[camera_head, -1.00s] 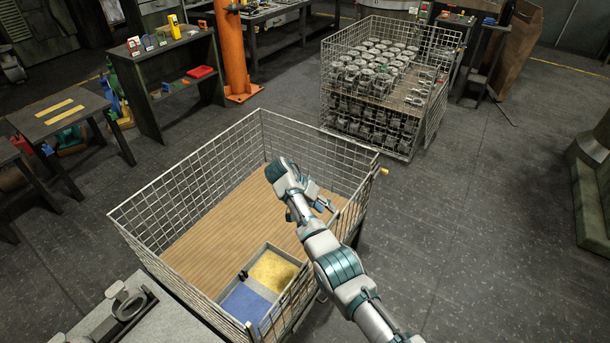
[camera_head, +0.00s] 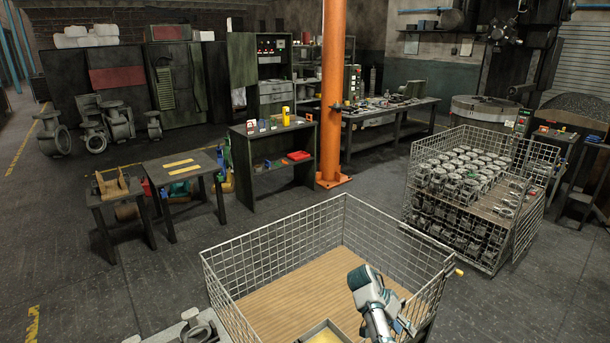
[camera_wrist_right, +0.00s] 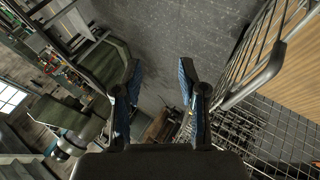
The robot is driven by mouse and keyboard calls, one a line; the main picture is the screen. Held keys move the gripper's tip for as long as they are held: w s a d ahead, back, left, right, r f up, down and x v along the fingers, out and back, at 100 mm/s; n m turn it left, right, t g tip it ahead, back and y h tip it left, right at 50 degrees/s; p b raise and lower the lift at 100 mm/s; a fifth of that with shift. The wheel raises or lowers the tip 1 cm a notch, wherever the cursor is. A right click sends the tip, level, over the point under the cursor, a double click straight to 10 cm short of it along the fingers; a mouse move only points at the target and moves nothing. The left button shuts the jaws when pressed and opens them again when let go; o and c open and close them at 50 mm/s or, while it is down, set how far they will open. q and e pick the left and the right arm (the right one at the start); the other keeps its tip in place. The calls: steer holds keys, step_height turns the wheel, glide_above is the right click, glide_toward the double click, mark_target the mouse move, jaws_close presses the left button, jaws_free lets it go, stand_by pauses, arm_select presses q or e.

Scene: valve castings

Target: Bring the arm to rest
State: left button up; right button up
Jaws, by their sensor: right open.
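My right arm (camera_head: 370,300) comes in at the bottom edge of the head view, over the near wire cage (camera_head: 270,250) with its wooden floor. My right gripper (camera_head: 405,326) is at the cage's right side and is small there. In the right wrist view the gripper (camera_wrist_right: 158,78) has its two blue-padded fingers apart with nothing between them. The cage's wire wall (camera_wrist_right: 255,80) is to the right of the fingers in that view. I cannot tell whether the arm touches the wire. My left gripper is not in view.
A second wire cage (camera_head: 440,225) full of metal castings stands at the right. An orange column (camera_head: 333,100), a dark shelf (camera_head: 262,165) and small tables stand behind. Part of a tray (camera_head: 322,332) with yellow content shows in the near cage. Floor between the cages is clear.

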steer(key=s+f+n+t+y, duration=0.15)
steer(key=s+f, duration=0.35)
steer(key=f, duration=0.7)
steer(key=s+f+n+y+p, duration=0.1)
steer(key=s+f+n, duration=0.25)
steer(key=f, duration=0.75)
steer(key=s+f+n+y, duration=0.15)
steer(key=s+f, duration=0.45)
steer(key=f, duration=0.6)
steer(key=s+a+f+n+t+y, duration=0.1)
steer(key=s+a+f, duration=0.1)
steer(key=s+f, duration=0.45)
steer(key=s+a+f+n+y, duration=0.15)
steer(key=s+f, duration=0.25)
steer(key=s, duration=0.6)
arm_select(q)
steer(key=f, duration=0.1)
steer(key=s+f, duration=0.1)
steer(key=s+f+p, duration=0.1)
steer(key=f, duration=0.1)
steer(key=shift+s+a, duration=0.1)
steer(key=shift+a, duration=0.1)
arm_select(e)
steer(key=s+a+f+n+t+y, duration=0.1)
steer(key=s+a+f+n, duration=0.1)
steer(key=s, duration=1.4)
steer(key=shift+s+a+f, duration=0.2)
steer(key=shift+a+f, duration=0.2)
steer(key=shift+a, duration=0.1)
steer(key=shift+d, duration=0.1)
